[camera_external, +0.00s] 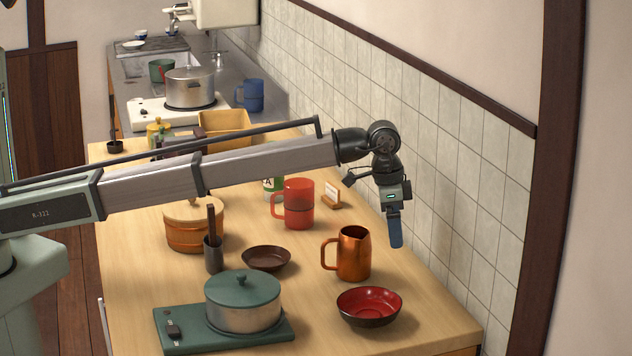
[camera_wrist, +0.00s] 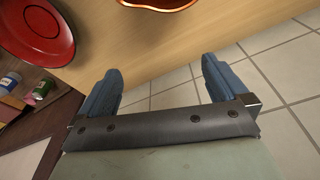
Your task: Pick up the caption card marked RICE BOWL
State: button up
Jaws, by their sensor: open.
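A small white caption card (camera_external: 332,191) stands in a wooden holder on the table, near the tiled wall and just right of a red translucent mug. Its lettering is too small to read, so I cannot tell whether it says RICE BOWL. My gripper (camera_external: 395,240) hangs in the air near the wall, to the right of the card and apart from it. In the wrist view, the blue fingers of my gripper (camera_wrist: 164,78) are spread wide with nothing between them. No card shows in that view.
A copper jug (camera_external: 354,254) and a red bowl (camera_external: 370,302) stand at the front right. The red mug (camera_external: 299,205) is beside the card. A green-lidded pot (camera_external: 243,300) stands at the front. The tiled wall (camera_external: 460,190) bounds the table's right side.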

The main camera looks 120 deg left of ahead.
jog(key=s+a+r+n, duration=0.1)
jog(key=s+a, duration=0.5)
jog(key=a, duration=0.3)
jog(key=s+a+r+n, duration=0.1)
jog(key=s+a+n, duration=0.1)
jog(key=s+a, duration=0.55)
jog(key=n+g, duration=0.2)
jog(key=n, duration=0.1)
send_over(333, 185)
jog(key=shift+h, duration=0.4)
notch_tip(333, 185, down, 12)
jog(key=shift+f, duration=0.25)
jog(key=shift+c, duration=0.5)
jog(key=c, duration=0.9)
